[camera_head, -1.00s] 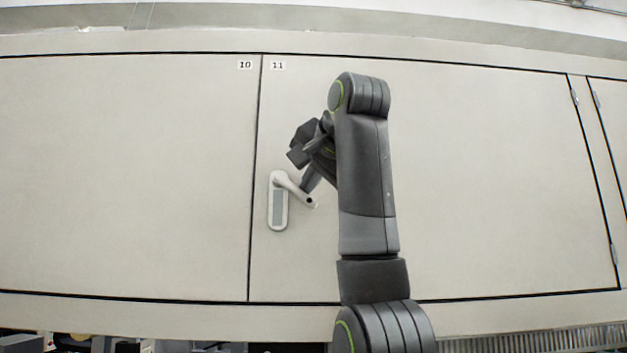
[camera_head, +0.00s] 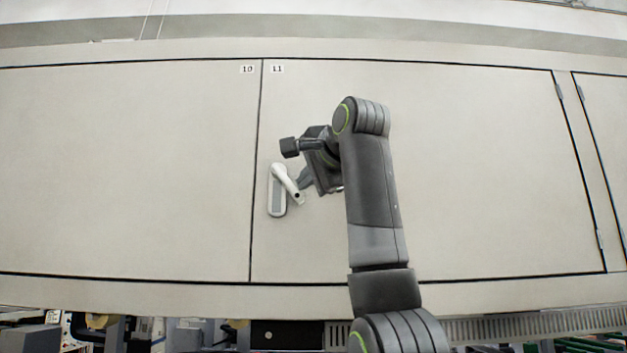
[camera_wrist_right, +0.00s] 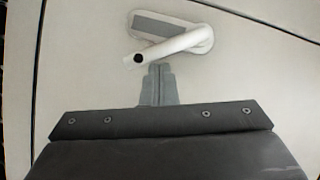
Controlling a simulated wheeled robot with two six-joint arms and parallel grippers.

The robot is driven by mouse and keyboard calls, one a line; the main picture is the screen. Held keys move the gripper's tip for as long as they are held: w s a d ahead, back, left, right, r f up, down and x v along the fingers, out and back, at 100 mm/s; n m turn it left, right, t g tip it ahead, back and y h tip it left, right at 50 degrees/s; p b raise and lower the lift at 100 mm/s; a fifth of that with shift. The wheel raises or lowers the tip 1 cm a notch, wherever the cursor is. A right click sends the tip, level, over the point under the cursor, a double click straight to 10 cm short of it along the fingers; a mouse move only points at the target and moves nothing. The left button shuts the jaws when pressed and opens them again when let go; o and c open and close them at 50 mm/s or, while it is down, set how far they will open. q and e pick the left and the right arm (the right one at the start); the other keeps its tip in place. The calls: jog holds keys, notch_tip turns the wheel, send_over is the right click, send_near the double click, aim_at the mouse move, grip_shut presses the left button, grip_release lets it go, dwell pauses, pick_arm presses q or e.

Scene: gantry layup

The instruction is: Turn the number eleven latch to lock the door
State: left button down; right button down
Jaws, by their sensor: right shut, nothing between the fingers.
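The number eleven latch is a pale plate (camera_head: 276,209) with a grey inset and a lever (camera_head: 288,184), near the left edge of door 11 (camera_head: 460,180). The lever slants down and right from its pivot at the top of the plate. My right gripper (camera_head: 303,180) is shut and empty, beside the lever on its upper right side. In the right wrist view the shut fingers (camera_wrist_right: 158,72) lie right by the side of the lever (camera_wrist_right: 170,45), near its dark-tipped end. I cannot tell whether they touch. My left gripper is out of view.
Door 10 (camera_head: 120,170) lies left of the seam, flush with door 11. Labels 10 (camera_head: 247,69) and 11 (camera_head: 277,69) sit above. Hinges (camera_head: 559,92) line the right edge of door 11. Cluttered equipment shows below the cabinet (camera_head: 130,330).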

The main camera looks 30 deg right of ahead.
aim_at(294, 192)
jog(key=shift+w+a+f+m+b, duration=0.25)
jog(key=shift+w+f+b, duration=0.1)
jog(key=shift+f+b, duration=0.2)
jog(key=shift+w+a+f+m+b, duration=0.3)
jog(key=shift+f+b, duration=0.1)
jog(key=shift+b, duration=0.15)
jog(key=shift+w+a+f+t, duration=0.1)
jog(key=shift+w+f+t, duration=0.05)
jog(key=shift+t, duration=0.25)
jog(key=shift+a+m+t+b, duration=0.2)
jog(key=shift+m+t+b, duration=0.1)
jog(key=shift+m+b, duration=0.3)
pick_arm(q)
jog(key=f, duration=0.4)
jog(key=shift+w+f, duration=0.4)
pick_arm(e)
jog(key=shift+f, duration=0.1)
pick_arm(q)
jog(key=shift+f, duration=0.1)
pick_arm(e)
jog(key=shift+w+a, duration=0.15)
jog(key=shift+a, duration=0.05)
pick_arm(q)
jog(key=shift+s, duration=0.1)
